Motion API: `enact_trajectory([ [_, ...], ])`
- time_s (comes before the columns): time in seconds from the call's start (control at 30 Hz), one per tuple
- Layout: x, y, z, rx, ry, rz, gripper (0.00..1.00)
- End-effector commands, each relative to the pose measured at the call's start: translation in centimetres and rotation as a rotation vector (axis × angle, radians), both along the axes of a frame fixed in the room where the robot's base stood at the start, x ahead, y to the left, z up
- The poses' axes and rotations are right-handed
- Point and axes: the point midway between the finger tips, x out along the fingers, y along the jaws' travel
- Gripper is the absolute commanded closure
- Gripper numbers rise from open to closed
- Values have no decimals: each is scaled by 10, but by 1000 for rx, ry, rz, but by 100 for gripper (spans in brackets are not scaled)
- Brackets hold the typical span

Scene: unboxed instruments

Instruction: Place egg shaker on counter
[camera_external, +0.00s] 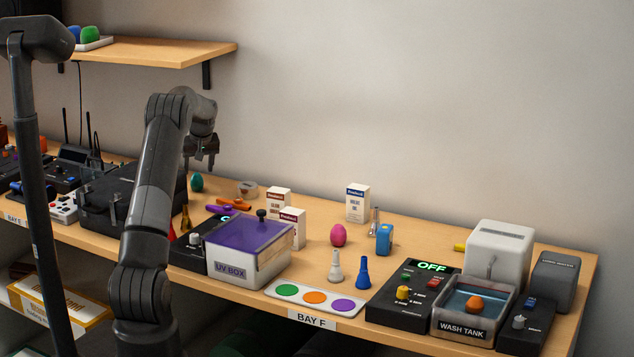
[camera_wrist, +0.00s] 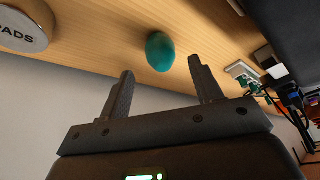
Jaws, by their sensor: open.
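A teal egg (camera_external: 196,182) sits on the wooden counter (camera_external: 420,245) just right of the black case. In the wrist view the teal egg (camera_wrist: 160,52) appears between and beyond my fingertips, not touched. My gripper (camera_external: 203,160) is open and empty, pointing down above the teal egg; its two fingers also show in the wrist view (camera_wrist: 161,80). A pink egg (camera_external: 339,235) stands mid-counter. An orange egg-like item (camera_external: 474,303) lies in the wash tank (camera_external: 462,331). I cannot tell which egg the task means.
The black case (camera_external: 105,205) stands left of the teal egg. A round container (camera_external: 247,188), an orange-and-purple item (camera_external: 229,206) and the UV box (camera_external: 250,252) lie to the right. A wall shelf (camera_external: 150,50) is above. Counter between the pink egg and wash tank is partly clear.

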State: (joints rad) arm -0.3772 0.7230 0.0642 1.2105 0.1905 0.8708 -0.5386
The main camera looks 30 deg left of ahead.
Motion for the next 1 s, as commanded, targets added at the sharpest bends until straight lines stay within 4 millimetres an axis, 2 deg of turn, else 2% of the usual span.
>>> enact_trajectory([
  [0.1, -6, -9, 26, 1, -2, -1, 41],
  [0.3, -13, -18, 55, 2, -1, -1, 41],
  [0.73, -20, -28, 72, -1, -2, -12, 41],
  [0.87, -35, -53, 95, -7, -12, -57, 41],
  [1.0, -68, -97, 130, -15, -22, -140, 41],
])
